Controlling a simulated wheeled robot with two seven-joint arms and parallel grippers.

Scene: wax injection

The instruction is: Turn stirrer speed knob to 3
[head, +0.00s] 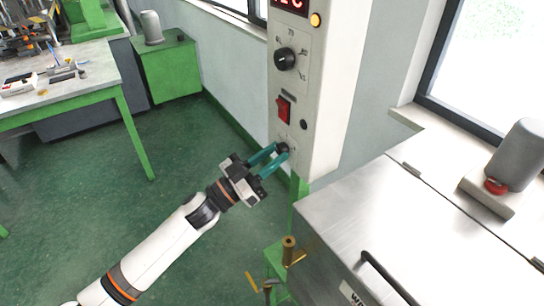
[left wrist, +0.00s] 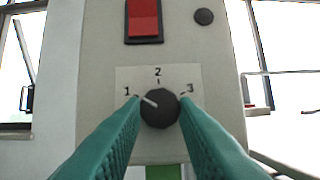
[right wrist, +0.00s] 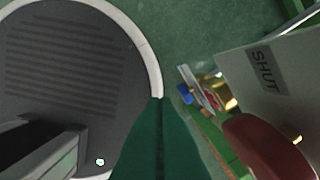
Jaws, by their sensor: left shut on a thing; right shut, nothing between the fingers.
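The stirrer speed knob (left wrist: 160,108) is a small black dial low on the grey control box, on a pale plate marked 1, 2 and 3. Its white pointer is turned up and left, toward the 1. My left gripper (left wrist: 160,112) has its teal fingers on both sides of the knob, shut on it. In the head view the left gripper (head: 279,150) reaches the box's lower face, and its fingers partly hide the knob (head: 283,147). My right gripper (right wrist: 160,105) shows only in the right wrist view, its green fingers together and empty.
Above the knob are a red rocker switch (head: 283,109), a black round button (head: 304,125) and a larger dial (head: 285,59). A metal lid (head: 430,215) with a black handle lies to the right. A red handle (right wrist: 265,145) and a SHUT label show near the right gripper.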

